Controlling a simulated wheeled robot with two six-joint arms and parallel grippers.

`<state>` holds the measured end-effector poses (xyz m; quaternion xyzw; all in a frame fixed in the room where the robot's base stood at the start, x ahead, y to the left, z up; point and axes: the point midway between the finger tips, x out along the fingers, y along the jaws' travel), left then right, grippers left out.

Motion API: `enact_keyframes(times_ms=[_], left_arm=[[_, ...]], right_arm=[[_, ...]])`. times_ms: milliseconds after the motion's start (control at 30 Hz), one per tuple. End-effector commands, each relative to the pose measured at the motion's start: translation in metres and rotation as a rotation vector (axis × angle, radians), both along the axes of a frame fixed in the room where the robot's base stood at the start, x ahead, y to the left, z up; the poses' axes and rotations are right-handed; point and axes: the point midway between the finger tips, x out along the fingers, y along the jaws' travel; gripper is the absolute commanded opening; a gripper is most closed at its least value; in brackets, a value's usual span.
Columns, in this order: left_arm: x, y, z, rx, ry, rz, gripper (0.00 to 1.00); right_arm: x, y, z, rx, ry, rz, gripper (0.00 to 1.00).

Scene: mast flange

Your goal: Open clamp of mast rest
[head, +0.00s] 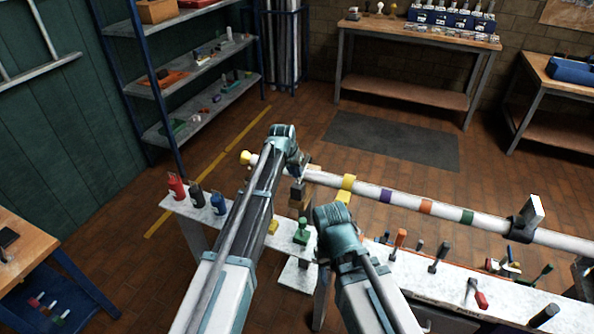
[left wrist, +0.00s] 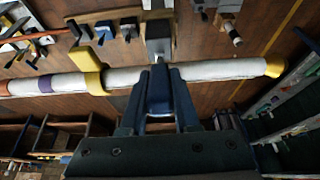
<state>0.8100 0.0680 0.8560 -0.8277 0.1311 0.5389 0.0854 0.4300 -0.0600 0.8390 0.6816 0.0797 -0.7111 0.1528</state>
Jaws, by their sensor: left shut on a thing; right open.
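The white mast (head: 405,203) with coloured bands lies across the head view and ends in a yellow cap (head: 246,157). My left gripper (head: 297,188) is at the mast near that end. In the left wrist view my left gripper (left wrist: 157,95) is shut on a dark blue clamp part (left wrist: 159,88), in front of the mast (left wrist: 225,69). A grey and wooden mast rest (left wrist: 158,38) shows behind it, partly hidden. My right gripper (head: 335,228) is open, lower and to the right, short of the mast; its fingers are mostly hidden by its wrist.
A dark holder with a white plate (head: 532,212) sits on the mast at the right. The grey bench (head: 425,283) below carries several tools; bottles (head: 197,198) stand at its left. Shelves and a workbench (head: 410,32) stand behind. Open floor lies beyond the mast.

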Motion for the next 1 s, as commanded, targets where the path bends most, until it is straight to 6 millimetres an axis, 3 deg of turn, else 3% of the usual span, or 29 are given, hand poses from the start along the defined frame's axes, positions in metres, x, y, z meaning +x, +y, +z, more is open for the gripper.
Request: enact_keyframes(times_ms=[33, 100, 600, 1000], left_arm=[[-0.014, 0.003, -0.010, -0.014, -0.039, 0.000, 0.00], [-0.019, 0.004, -0.014, -0.035, -0.101, 0.000, 0.00], [-0.042, 0.012, -0.044, -0.173, -0.522, -0.003, 0.00], [-0.047, 0.012, -0.055, -0.239, -0.717, -0.006, 0.00]], right_arm=[[0.000, 0.000, -0.014, 0.000, 0.000, 0.000, 0.50], [0.000, 0.000, -0.025, 0.000, 0.000, 0.000, 0.50], [0.000, 0.000, -0.121, 0.000, 0.000, 0.001, 0.50], [0.000, 0.000, -0.171, 0.000, 0.000, 0.001, 0.50]])
